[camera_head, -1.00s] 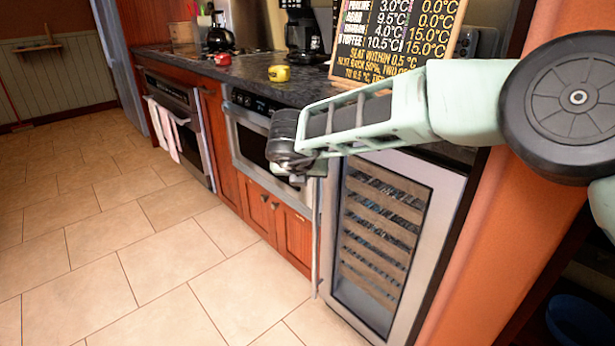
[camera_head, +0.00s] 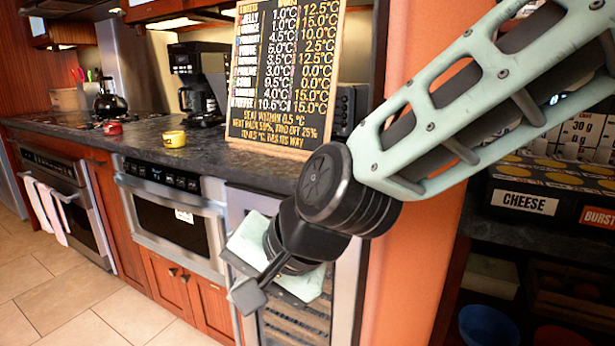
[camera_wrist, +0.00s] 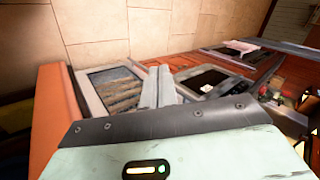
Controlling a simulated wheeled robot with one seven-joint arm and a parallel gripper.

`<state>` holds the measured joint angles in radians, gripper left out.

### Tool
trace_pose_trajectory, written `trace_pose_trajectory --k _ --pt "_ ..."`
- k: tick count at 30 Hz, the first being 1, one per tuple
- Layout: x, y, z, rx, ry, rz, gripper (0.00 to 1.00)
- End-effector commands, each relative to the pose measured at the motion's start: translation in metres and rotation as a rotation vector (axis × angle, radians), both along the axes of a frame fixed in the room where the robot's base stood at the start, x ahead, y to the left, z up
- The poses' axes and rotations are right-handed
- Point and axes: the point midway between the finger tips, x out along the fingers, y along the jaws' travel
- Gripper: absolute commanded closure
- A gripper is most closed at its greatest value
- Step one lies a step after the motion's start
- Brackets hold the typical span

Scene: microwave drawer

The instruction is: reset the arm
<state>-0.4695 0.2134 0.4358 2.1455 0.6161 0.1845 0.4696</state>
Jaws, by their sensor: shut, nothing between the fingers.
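My arm crosses the right half of the head view, its pale green and black links coming down from the upper right. My gripper (camera_head: 248,296) hangs at the lower middle of that view, in front of the wine cooler (camera_head: 300,322), and covers part of it. In the wrist view the two grey fingers of my gripper (camera_wrist: 159,84) lie side by side, shut and empty. The microwave drawer (camera_head: 175,215) is left of my gripper under the counter, and it looks closed.
The dark counter (camera_head: 225,165) holds a menu board (camera_head: 284,75), a coffee maker (camera_head: 198,80), a yellow tin (camera_head: 174,139) and a red item (camera_head: 112,128). An orange wall end (camera_head: 405,260) stands behind my arm. Shelves with a CHEESE box (camera_head: 525,203) are at right. Tiled floor (camera_head: 40,270) is clear at left.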

Motion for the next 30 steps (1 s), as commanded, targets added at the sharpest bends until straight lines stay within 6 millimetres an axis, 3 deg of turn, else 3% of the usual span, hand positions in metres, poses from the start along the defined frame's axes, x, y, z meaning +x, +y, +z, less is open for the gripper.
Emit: trace_pose_trajectory --k 1,6,15,17,26,30 --pt "-0.02 -0.031 -0.009 -0.098 -0.032 0.114 1.0" --pt "-0.071 -0.115 -0.035 -0.361 -0.074 0.439 1.0" --pt "-0.13 -0.231 -0.059 -0.661 -0.042 0.817 1.0" --pt "-0.129 -0.227 -0.036 -0.656 -0.044 0.816 1.0" --pt "-0.128 -0.225 0.031 -0.651 -0.043 0.81 1.0" --pt "-0.128 -0.225 0.075 -0.651 -0.043 0.808 1.0"
